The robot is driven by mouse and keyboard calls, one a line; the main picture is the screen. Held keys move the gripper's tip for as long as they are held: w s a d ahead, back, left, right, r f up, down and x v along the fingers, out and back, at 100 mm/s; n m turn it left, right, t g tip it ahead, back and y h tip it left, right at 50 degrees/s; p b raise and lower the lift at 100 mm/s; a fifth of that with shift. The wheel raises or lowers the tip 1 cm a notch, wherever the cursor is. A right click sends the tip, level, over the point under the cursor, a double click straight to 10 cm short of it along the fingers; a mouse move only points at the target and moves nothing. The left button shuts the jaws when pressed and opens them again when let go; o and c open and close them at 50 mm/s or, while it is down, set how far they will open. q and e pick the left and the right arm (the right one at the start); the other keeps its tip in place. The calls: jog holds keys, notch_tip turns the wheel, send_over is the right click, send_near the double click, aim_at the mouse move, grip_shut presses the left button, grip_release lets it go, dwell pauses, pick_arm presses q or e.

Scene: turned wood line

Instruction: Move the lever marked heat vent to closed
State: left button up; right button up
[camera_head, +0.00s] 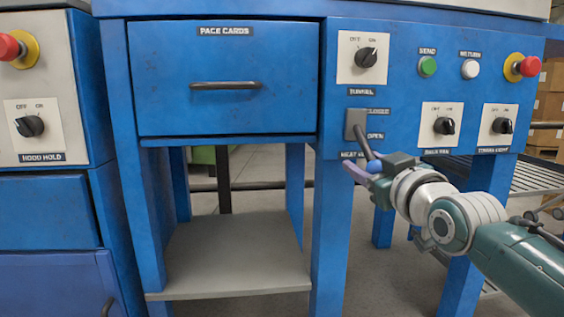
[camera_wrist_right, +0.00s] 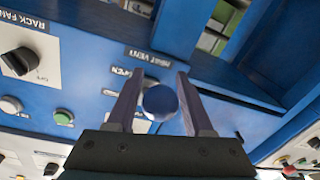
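The heat vent lever (camera_head: 365,145) sticks out of a grey plate (camera_head: 355,120) on the blue panel. It slants downward, on the side of the OPEN label (camera_head: 376,136); the CLOSED label (camera_head: 378,111) is above. Its blue ball knob (camera_head: 374,166) is at my right gripper (camera_head: 365,173). In the right wrist view the ball knob (camera_wrist_right: 160,101) sits between the two spread fingers of my right gripper (camera_wrist_right: 158,78), with what looks like a small gap on each side. The HEAT VENT label is partly hidden by the gripper in the head view. My left gripper is not in view.
Rotary knobs for tunnel (camera_head: 366,57), rack fan (camera_head: 444,125) and a neighbouring switch (camera_head: 502,125) are on the same panel. A green button (camera_head: 428,66), a white button (camera_head: 470,68) and a red stop button (camera_head: 528,66) are above. A drawer (camera_head: 225,112) is at left.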

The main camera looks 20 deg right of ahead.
grip_shut()
dwell(1.0)
